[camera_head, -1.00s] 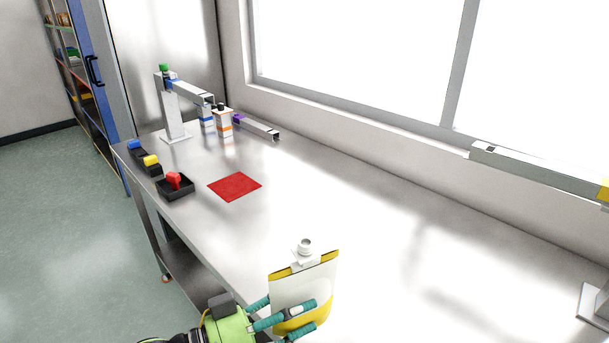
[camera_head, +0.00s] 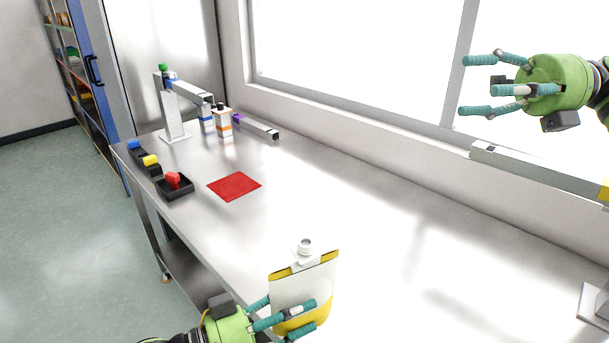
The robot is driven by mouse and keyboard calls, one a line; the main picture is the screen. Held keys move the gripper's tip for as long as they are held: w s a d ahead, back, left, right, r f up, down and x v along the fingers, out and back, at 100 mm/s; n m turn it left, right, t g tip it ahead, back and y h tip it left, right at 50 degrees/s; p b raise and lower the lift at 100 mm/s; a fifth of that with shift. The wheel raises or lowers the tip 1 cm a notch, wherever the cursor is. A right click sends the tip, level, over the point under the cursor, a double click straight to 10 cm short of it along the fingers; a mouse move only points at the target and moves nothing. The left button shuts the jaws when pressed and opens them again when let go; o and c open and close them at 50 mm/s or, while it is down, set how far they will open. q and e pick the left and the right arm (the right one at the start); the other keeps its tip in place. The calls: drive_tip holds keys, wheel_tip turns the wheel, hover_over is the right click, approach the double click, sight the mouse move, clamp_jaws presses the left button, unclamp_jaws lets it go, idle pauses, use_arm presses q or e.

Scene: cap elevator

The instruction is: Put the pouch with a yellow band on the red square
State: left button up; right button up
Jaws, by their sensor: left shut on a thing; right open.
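The pouch with a yellow band (camera_head: 301,283) is white with yellow along its top and bottom and a white spout cap on top. It is upright at the bottom middle of the head view. My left gripper (camera_head: 305,318) is shut on the pouch, its teal fingers across the lower part. The red square (camera_head: 235,187) lies flat on the metal table, farther back and to the left of the pouch, and is bare. My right gripper (camera_head: 472,88) is open and empty at the upper right, in front of the window.
Black trays (camera_head: 187,192) with red, yellow and blue pieces line the table's left edge. A grey stand (camera_head: 173,112), bottles (camera_head: 223,123) and a low rail (camera_head: 258,128) stand at the back. Another rail (camera_head: 540,171) is at the right. The middle of the table is clear.

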drive_tip(key=s+a+f+n+g+h, duration=0.15)
drive_tip(key=a+n+h, duration=0.25)
drive_tip(key=a, duration=0.4)
drive_tip(key=s+a+f+n+h, duration=0.25)
drive_tip(key=a+n+h, duration=0.2)
drive_tip(key=a, duration=0.35)
drive_tip(key=n+t+h, duration=0.5)
drive_tip(key=n+h, duration=0.4)
hover_over(303, 243)
drive_tip(key=shift+g, duration=0.25)
wheel_tip(303, 243, down, 5)
drive_tip(key=shift+r, duration=0.1)
drive_tip(key=shift+f, duration=0.35)
wheel_tip(303, 243, down, 11)
drive_tip(key=shift+f, duration=0.15)
drive_tip(key=c, duration=1.1)
drive_tip(key=o, duration=1.1)
